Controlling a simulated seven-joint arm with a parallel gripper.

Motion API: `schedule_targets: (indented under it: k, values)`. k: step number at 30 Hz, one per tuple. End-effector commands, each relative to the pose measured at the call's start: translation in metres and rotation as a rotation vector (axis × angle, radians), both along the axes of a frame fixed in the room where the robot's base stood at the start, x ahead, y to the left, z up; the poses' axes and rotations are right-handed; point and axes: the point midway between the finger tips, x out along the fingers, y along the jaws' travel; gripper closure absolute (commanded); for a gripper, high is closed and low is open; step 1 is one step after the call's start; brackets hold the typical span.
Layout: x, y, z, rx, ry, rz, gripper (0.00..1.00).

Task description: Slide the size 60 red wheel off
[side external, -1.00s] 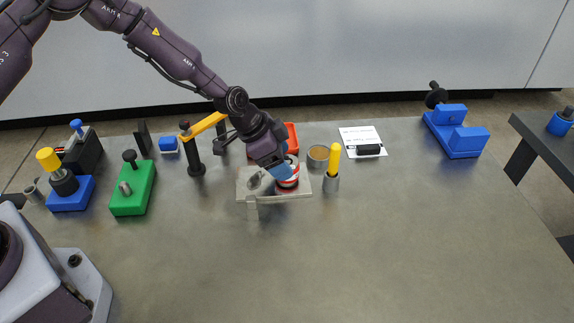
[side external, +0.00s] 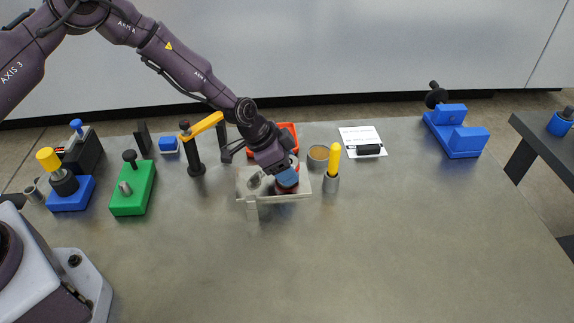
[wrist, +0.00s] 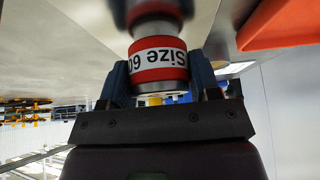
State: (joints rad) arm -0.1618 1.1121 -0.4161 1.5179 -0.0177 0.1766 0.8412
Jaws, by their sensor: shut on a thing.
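The red wheel (wrist: 158,58) has a white band reading "Size 60", upside down in the wrist view. My gripper (wrist: 158,75) has its two blue fingers closed on either side of it. A grey metal shaft or hub shows above and below the wheel in the wrist view. In the side view my gripper (side external: 287,178) is over the light metal stand (side external: 250,184), and its fingers hide most of the wheel (side external: 288,189). I cannot tell whether the wheel is still around the shaft.
An orange-red tray (side external: 290,128) lies behind my gripper. A yellow-handled tool in a grey cup (side external: 331,183) and a round tin (side external: 318,155) stand close on the right. A black post with a yellow arm (side external: 196,160) stands left. The front table is clear.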

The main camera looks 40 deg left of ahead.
Motion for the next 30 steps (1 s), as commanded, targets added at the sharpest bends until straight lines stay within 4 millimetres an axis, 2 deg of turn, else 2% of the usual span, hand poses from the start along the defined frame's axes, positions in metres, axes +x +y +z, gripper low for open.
schedule_targets:
  k: [7, 30]
  values:
    - [0.0, 0.0, 0.005, 0.0, -0.001, 0.0, 0.68]
    - [0.0, 0.0, 0.044, 0.0, -0.001, 0.0, 0.68]
